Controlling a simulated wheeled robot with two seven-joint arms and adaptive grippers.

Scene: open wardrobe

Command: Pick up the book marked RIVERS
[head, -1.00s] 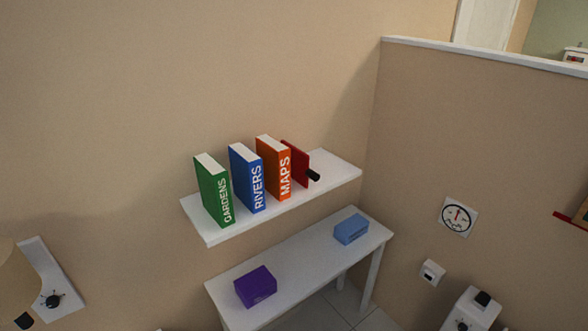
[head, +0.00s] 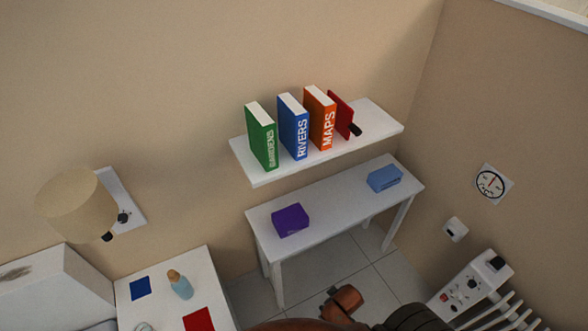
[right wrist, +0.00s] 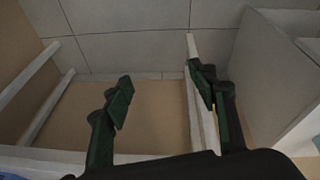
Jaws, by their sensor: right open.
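The book marked RIVERS (head: 294,127) is blue with white pages and stands upright on the white wall shelf (head: 262,178). It stands between the green GARDENS book (head: 261,137) on its left and the orange MAPS book (head: 321,119) on its right, with a narrow gap on each side. My right gripper (right wrist: 158,77) is open and empty in the right wrist view, above floor tiles and white table legs. No book shows there. The head view does not show the right gripper's fingers. My left gripper is in neither view.
A red bookend-like plate (head: 342,112) with a black knob stands right of MAPS. Below the shelf, a white table (head: 335,207) holds a purple box (head: 290,220) and a blue box (head: 384,179). A lamp (head: 77,207) is at left, a radiator (head: 497,317) at lower right.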

